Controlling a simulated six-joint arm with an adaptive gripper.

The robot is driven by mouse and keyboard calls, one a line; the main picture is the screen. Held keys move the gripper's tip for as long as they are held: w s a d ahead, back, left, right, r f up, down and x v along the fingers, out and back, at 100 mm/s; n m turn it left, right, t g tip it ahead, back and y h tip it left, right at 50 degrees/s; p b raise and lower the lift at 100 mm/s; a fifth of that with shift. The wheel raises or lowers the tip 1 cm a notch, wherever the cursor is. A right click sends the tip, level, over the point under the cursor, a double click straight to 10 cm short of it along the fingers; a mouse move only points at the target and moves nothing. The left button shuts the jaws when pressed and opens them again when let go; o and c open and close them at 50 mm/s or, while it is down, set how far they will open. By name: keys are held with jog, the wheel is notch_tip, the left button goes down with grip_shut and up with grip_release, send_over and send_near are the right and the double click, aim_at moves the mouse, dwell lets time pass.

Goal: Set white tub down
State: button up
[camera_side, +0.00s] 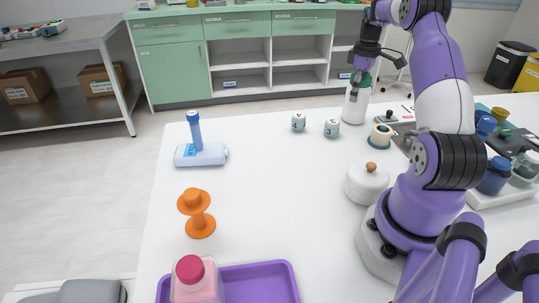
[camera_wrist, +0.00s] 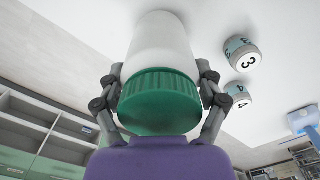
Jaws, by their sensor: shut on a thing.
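The white tub (camera_side: 354,107) has a green lid and stands upright at the far edge of the white table in the side view. Its base is at or very near the tabletop; I cannot tell whether it touches. My gripper (camera_side: 362,82) is shut on the tub near its lid, coming down from above. In the wrist view the white tub (camera_wrist: 160,50) fills the middle, green lid toward me. The fingers of my gripper (camera_wrist: 160,90) press on both sides of it.
The table's middle is clear.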

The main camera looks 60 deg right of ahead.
jog(key=o, duration=1.3)
jog(key=shift+f, duration=0.1)
notch_tip(320, 180, up, 12)
jog(key=shift+r, duration=0.15)
jog(key=w+a+r+t+h, duration=0.1)
jog(key=w+a+r, duration=0.2)
jog(key=a, duration=0.6)
jog(key=w+a+r+t, duration=0.1)
jog(key=w+a+r, duration=0.25)
jog(key=a, duration=0.55)
jog(key=s+a+f+t, duration=0.1)
jog(key=s+a+f, duration=0.1)
jog(key=a, duration=0.4)
jog(key=s+a+f+t, duration=0.1)
jog(key=s+a+f, duration=0.2)
jog(key=a, duration=0.3)
jog(key=s+a+f+t+y, duration=0.1)
jog(key=s+a+f, duration=0.2)
jog(key=a, duration=0.3)
jog(key=shift+s+a+f+t, duration=0.15)
jog(key=shift+s+a+t, duration=0.05)
jog(key=shift+s+t, duration=0.1)
